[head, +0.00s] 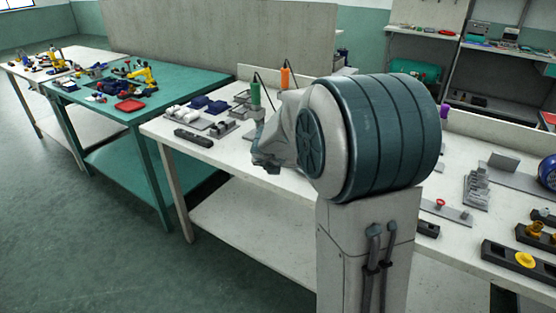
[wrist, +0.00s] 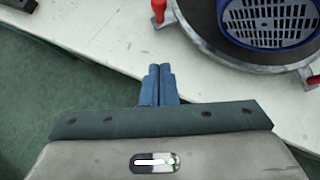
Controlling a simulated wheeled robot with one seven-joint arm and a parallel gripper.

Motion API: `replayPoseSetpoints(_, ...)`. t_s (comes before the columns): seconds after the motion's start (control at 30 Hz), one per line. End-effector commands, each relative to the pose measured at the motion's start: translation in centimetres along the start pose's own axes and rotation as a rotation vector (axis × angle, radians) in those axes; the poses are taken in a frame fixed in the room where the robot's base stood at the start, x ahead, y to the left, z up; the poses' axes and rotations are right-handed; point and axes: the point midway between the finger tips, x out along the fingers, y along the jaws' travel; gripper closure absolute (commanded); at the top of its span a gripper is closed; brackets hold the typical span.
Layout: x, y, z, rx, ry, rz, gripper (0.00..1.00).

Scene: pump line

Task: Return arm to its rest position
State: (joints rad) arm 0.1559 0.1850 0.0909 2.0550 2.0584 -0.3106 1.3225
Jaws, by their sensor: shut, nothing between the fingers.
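My gripper (wrist: 159,72) shows in the wrist view with its two blue fingers together and nothing between them. Its tips are over the front edge of a white workbench (wrist: 105,42), with the green floor beside them. A round blue grilled housing on a grey ring base (wrist: 205,30) stands on the bench up and right of the fingers, apart from them. In the head view my arm's large grey-green joint fills the centre right, and the gripper itself is hidden or out of frame.
The long white bench (head: 225,160) holds grey fixtures, black blocks and a blue motor (head: 547,172) at the right. Shelves (head: 420,33) are at the back. The floor (head: 90,250) at front left is clear.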

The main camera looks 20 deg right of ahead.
Motion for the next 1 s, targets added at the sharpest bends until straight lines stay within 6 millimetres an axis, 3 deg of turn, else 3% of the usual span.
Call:
replayPoseSetpoints(0.03, -1.3, -0.2, 0.3, 0.002, -0.002, -0.002, 1.00)
replayPoseSetpoints(0.2, -3.2, -0.2, 0.2, 0.001, 0.000, -0.002, 1.00)
replayPoseSetpoints(0.47, -4.1, 0.1, 0.1, -0.017, -0.006, 0.005, 1.00)
replayPoseSetpoints(0.57, -5.1, 0.7, 1.0, -0.114, -0.042, 0.036, 1.00)
replayPoseSetpoints(0.67, -7.3, 1.9, 2.4, -0.318, -0.115, 0.095, 1.00)
replayPoseSetpoints(0.8, -11.4, 4.5, 3.6, -0.726, -0.243, 0.200, 1.00)
replayPoseSetpoints(1.0, -17.3, 7.3, 2.1, -1.333, -0.397, 0.334, 1.00)
